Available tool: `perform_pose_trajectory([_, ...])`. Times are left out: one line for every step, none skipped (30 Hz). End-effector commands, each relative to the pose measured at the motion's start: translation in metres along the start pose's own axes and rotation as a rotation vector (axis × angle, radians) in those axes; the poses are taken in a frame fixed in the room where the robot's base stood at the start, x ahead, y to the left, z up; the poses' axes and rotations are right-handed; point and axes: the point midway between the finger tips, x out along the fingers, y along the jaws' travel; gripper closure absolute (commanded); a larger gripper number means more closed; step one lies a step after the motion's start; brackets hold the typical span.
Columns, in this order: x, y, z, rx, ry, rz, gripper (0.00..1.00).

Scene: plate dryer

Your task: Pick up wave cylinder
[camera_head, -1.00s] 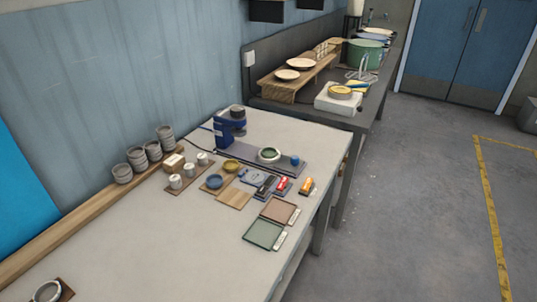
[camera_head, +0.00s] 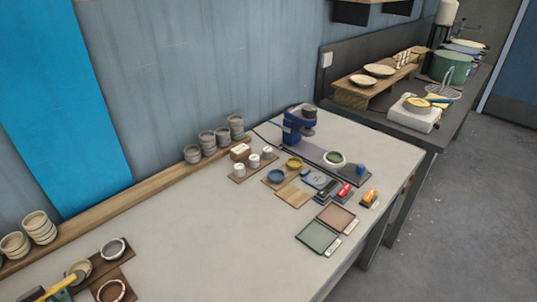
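I cannot pick out a wave cylinder for certain; no surface pattern can be made out at this distance. Small white cylinders stand upright on a wooden board in the middle of the table, among them a left one (camera_head: 239,170), a middle one (camera_head: 254,160) and a right one (camera_head: 267,153). A tan block (camera_head: 240,152) is beside them. A blue device (camera_head: 296,128) stands at the back right of the table. My gripper is not in view.
The pale table (camera_head: 190,220) has a broad clear area at front and centre. Stacked grey bowls (camera_head: 207,142) line the wooden ledge by the wall. A green pad (camera_head: 317,236), a brown pad (camera_head: 336,217) and an orange item (camera_head: 369,197) lie near the right edge.

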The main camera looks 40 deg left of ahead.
Motion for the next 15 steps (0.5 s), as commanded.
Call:
perform_pose_trajectory([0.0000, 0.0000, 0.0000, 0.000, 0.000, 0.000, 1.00])
perform_pose_trajectory([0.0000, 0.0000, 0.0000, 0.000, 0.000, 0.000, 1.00])
perform_pose_trajectory([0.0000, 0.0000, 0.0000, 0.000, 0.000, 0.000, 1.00])
perform_pose_trajectory([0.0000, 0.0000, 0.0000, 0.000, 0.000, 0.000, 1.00])
perform_pose_trajectory([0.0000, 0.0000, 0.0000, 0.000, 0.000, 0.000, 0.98])
perform_pose_trajectory([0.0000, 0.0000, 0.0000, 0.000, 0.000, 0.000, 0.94])
perform_pose_trajectory([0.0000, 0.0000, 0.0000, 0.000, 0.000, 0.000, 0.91])
perform_pose_trajectory([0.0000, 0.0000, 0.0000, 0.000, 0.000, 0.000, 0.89])
perform_pose_trajectory([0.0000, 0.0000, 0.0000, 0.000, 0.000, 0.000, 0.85])
perform_pose_trajectory([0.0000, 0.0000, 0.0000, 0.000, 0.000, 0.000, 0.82])
perform_pose_trajectory([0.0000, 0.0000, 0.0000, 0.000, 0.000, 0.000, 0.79])
perform_pose_trajectory([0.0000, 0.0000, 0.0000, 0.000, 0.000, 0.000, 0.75])
perform_pose_trajectory([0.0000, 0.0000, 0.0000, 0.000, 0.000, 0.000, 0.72])
perform_pose_trajectory([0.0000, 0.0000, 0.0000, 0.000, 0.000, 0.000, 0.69])
perform_pose_trajectory([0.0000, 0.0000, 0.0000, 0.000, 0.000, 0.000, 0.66])
